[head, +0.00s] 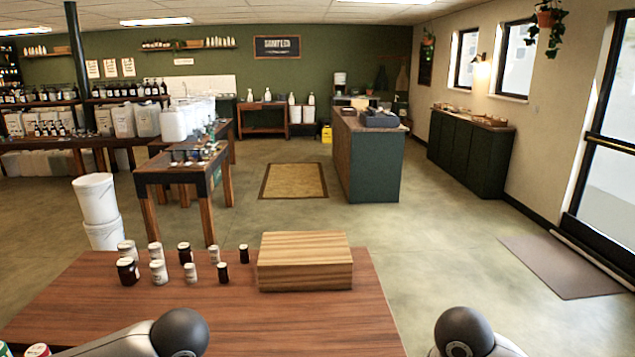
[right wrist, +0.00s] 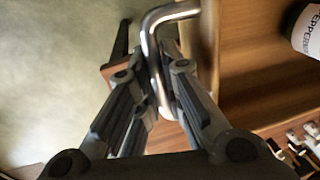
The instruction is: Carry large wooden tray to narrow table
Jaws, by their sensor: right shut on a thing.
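The large wooden tray shows only in part in the right wrist view, as a wooden wall and floor (right wrist: 245,65) on the right side. A bent metal handle (right wrist: 172,14) sits at its side. My right gripper (right wrist: 158,95) is shut on this handle. A bottle with a "PEPPERM..." label (right wrist: 307,32) is at the tray's upper right. The tray and both grippers are out of the head view. I cannot tell for sure which table is the narrow one; a slim wooden table (head: 148,178) with small items stands at middle left.
A brown table (head: 310,325) is right in front, with a striped wooden box (head: 305,262) and several small jars (head: 158,272). White buckets (head: 97,200) are stacked beyond its left corner. A dark green counter (head: 375,165) stands farther back.

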